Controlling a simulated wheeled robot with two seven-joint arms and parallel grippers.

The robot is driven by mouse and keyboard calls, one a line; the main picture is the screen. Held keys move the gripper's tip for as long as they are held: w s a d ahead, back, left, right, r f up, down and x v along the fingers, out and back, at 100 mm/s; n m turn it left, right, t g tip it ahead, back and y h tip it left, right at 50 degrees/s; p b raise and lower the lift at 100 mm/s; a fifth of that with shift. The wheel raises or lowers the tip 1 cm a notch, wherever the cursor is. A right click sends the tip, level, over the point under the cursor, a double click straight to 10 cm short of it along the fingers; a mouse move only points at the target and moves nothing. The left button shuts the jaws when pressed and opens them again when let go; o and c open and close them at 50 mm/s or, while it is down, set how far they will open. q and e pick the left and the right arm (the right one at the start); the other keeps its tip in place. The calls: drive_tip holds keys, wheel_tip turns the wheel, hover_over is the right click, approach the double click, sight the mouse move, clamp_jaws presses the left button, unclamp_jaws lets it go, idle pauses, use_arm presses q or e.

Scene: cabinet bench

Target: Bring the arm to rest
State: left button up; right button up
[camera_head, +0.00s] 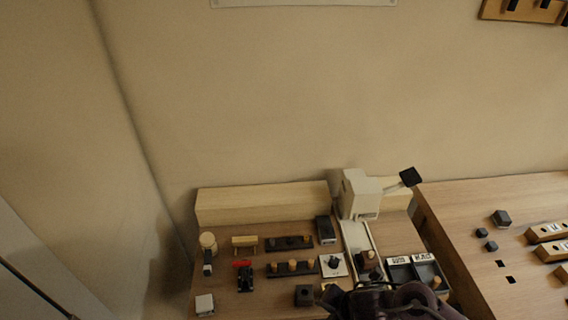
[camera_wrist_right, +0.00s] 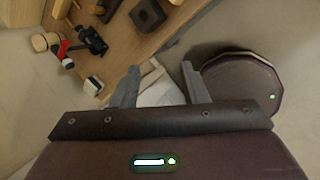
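My right gripper (camera_wrist_right: 158,75) shows in the right wrist view with its two grey fingers spread apart. A pale patch is seen between and beyond the fingers; I cannot tell what it is, and nothing is visibly clamped. In the head view dark parts of my arm (camera_head: 395,302) come in at the bottom, in front of the bench's front right part. The fingertips cannot be made out there. My left gripper is in neither view.
The wooden bench (camera_head: 222,285) carries small fixtures, a red-marked black piece (camera_head: 245,278), a white cube (camera_head: 205,304) and a pale machine with a black-ended lever (camera_head: 361,194). A second wooden table (camera_head: 470,212) stands right.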

wheel_tip(320, 180, up, 8)
drive_tip(key=a+m+t, duration=0.2)
drive_tip(key=m, duration=1.1)
drive_tip(key=s+d+r+m+g+h, duration=0.25)
drive_tip(key=s+d+m, duration=0.45)
drive_tip(key=d+m, duration=0.5)
wheel_tip(320, 180, down, 37)
drive_tip(key=s+a+m+g+b, duration=0.2)
drive_tip(key=b, duration=0.6)
drive_tip(key=s+d+f+b, duration=0.1)
drive_tip(key=s+f+b, duration=0.2)
drive_tip(key=s+f, duration=0.7)
drive_tip(key=s+d+f+b, duration=0.2)
drive_tip(key=s+f, duration=0.8)
drive_tip(key=f, duration=0.5)
drive_tip(key=shift+d+f+g+b, duration=0.25)
drive_tip(key=shift+f+g+b, duration=0.15)
drive_tip(key=shift+b, duration=0.2)
